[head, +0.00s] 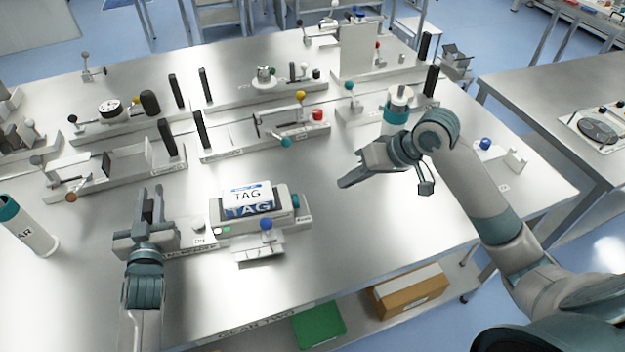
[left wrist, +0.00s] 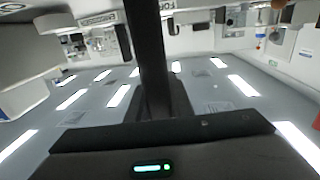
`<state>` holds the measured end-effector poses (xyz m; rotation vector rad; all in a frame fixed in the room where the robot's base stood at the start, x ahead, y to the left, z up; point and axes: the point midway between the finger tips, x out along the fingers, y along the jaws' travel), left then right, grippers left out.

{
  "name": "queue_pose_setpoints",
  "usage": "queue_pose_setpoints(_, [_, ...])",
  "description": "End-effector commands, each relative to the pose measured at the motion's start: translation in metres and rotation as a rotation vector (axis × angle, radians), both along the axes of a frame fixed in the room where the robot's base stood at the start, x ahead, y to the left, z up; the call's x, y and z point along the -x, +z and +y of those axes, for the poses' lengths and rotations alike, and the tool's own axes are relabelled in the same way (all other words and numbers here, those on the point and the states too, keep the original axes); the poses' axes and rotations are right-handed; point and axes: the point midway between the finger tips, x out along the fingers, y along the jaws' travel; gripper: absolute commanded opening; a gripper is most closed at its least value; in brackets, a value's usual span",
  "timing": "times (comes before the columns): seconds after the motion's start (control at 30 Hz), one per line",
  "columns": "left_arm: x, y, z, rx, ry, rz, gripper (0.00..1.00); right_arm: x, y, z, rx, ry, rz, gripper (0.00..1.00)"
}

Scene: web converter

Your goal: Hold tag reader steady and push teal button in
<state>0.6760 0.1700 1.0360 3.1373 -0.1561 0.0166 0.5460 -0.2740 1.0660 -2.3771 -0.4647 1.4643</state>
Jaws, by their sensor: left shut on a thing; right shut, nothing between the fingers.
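The tag reader (head: 218,212) is a grey box at the table's front middle, with a white and blue TAG card standing in it. A small teal part (head: 295,201), seemingly the teal button, shows at its right end. My left gripper (head: 150,194) is left of the reader, apart from its main box, fingers pointing away from me. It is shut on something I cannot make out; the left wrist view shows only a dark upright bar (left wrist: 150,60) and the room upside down. My right gripper (head: 348,168) is shut and empty, right of and beyond the reader.
Several fixtures with levers and black posts line the back, including one with a teal knob (head: 286,142). A white and teal cylinder (head: 35,238) is at far left. Bare table lies right of the reader.

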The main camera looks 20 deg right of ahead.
Motion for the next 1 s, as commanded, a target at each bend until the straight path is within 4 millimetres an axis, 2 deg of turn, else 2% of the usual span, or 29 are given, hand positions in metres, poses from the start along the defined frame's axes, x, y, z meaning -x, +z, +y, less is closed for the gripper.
queue_pose_setpoints(0.03, [0.003, -0.0145, -0.001, -0.002, 0.0, 0.026, 0.0, 0.0, -0.0011, 0.0, 0.0, 0.0, 0.0, 0.0])
queue_pose_setpoints(1.0, [0.0027, -0.0079, -0.0001, -0.003, 0.002, 0.026, 0.0, -0.0002, 0.0068, 0.0001, 0.0, 0.0, 0.0, 0.0])
